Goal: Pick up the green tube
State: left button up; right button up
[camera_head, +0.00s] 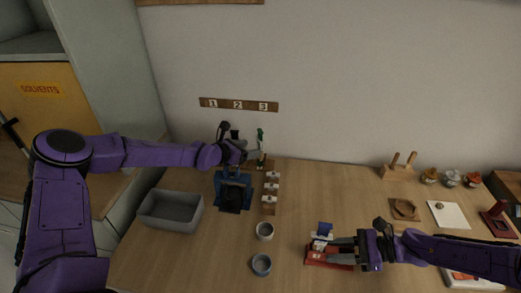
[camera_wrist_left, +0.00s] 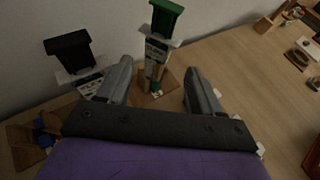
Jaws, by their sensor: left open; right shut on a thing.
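The green tube (camera_wrist_left: 165,18) stands upright at the rack by the wall, with a green top and a pale labelled part below. It also shows in the head view (camera_head: 260,134). My left gripper (camera_wrist_left: 155,80) is open, with one finger on each side of the tube's lower part in the wrist view. I cannot tell whether either finger touches it. My right gripper (camera_head: 335,249) is shut at a blue-and-white piece (camera_head: 324,230) over a red base (camera_head: 318,257); its fingers partly hide the contact.
A black-topped tube (camera_wrist_left: 68,45) stands left of the green one. The table middle (camera_head: 330,190) is clear.

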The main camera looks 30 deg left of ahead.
aim_at(259, 147)
pick_arm(q)
jog(key=x, duration=0.5)
jog(key=shift+w+a+f, duration=0.1)
jog(key=shift+w+f, duration=0.1)
jog(key=shift+w, duration=0.15)
jog(key=shift+s, duration=0.1)
jog(key=c, duration=0.3)
grip_shut()
jog(key=shift+r, duration=0.15)
notch_tip(259, 147, up, 10)
pick_arm(e)
jog(key=o, duration=1.2)
jog(key=shift+c, duration=0.2)
